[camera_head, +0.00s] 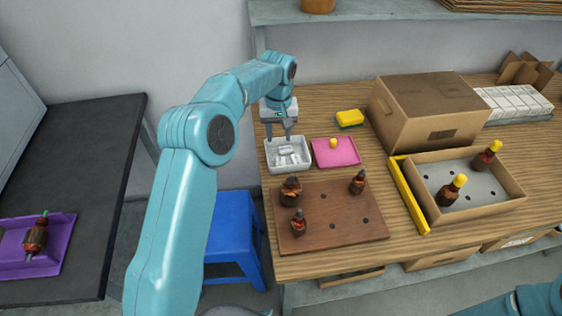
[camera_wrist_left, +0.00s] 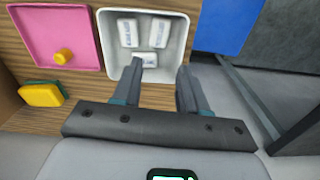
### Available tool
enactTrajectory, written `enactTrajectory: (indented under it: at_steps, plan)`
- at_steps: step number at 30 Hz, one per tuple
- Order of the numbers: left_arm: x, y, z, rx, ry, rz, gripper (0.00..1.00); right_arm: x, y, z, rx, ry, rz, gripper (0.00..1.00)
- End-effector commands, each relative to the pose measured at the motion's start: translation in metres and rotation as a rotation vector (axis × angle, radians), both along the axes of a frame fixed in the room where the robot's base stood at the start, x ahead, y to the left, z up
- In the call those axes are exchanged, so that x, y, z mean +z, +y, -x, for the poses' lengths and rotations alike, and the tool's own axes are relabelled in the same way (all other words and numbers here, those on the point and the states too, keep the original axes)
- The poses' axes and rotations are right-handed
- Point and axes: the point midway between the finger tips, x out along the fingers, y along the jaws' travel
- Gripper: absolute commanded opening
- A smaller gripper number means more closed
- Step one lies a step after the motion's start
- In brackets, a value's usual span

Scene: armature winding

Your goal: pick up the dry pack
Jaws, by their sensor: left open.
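A white tray (camera_head: 289,169) stands at the table's left edge; it also shows in the left wrist view (camera_wrist_left: 103,40). In it lie small white printed dry packs (camera_head: 289,158); the left wrist view shows three, two side by side and one dry pack (camera_wrist_left: 145,59) nearest my fingers. My left gripper (camera_head: 279,135) points down over the back of the tray, open and empty. In the left wrist view its fingertips (camera_wrist_left: 159,67) are spread, the left one close to the nearest pack. Whether they touch is unclear. My right gripper is out of view.
A brown board (camera_head: 330,234) with armatures is in front. A cardboard box (camera_head: 425,113) and an open box (camera_head: 478,210) stand right. A blue stool (camera_head: 233,232) is left.

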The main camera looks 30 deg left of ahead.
Motion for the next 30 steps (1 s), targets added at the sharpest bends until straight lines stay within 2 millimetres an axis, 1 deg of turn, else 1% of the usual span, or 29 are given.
enactTrajectory:
  at_steps: [1,4,6,11,16,19,22,28,29,30]
  plan:
    - [-0.012,0.0,0.002,-0.001,0.006,0.0,0.43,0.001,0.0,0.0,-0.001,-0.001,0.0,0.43]
    - [-0.03,0.0,0.002,0.0,0.004,0.0,0.43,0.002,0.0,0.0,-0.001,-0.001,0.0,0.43]
    - [-0.039,0.0,0.002,0.0,0.004,0.0,0.43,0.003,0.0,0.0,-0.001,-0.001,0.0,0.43]
    - [-0.049,-0.001,0.0,0.0,0.004,0.0,0.43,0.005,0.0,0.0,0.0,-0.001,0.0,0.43]
    - [-0.075,-0.002,-0.002,-0.001,0.008,0.001,0.43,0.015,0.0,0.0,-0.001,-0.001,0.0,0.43]
    - [-0.09,-0.002,-0.003,0.0,0.007,0.001,0.43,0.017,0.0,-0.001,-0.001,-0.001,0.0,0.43]
    - [-0.098,-0.002,-0.005,-0.001,0.004,0.0,0.43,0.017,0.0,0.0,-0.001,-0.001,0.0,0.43]
    - [-0.099,-0.002,-0.005,-0.001,0.002,0.0,0.43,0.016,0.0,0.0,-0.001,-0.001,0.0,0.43]
    - [-0.099,-0.002,-0.005,-0.001,0.004,0.0,0.39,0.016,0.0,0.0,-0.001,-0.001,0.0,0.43]
    - [-0.099,-0.002,-0.005,-0.001,0.003,0.001,0.26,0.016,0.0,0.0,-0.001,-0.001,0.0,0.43]
